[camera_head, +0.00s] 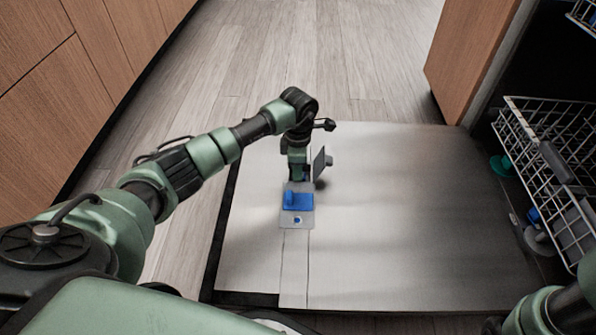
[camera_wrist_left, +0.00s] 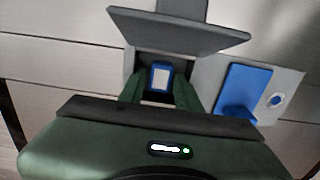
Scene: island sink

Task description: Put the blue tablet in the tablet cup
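My left gripper (camera_head: 297,177) points down at the dispenser on the open dishwasher door, beside an upright grey lid (camera_head: 319,164). The lid also shows at the top of the left wrist view (camera_wrist_left: 180,27). There, the blue tablet (camera_wrist_left: 160,77), with a pale face, sits between my two green fingers, in or just over the dark tablet cup (camera_wrist_left: 187,66). The fingers are apart with the tablet between them; I cannot tell whether they press on it. The gripper hides tablet and cup in the head view. My right gripper is out of view; only part of that arm shows.
A blue part (camera_head: 298,201) sits on the grey dispenser plate (camera_head: 291,222), in front of my left gripper. The open door (camera_head: 400,220) is otherwise clear. A wire rack (camera_head: 540,150) stands at the right, wooden cabinets (camera_head: 60,90) at the left.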

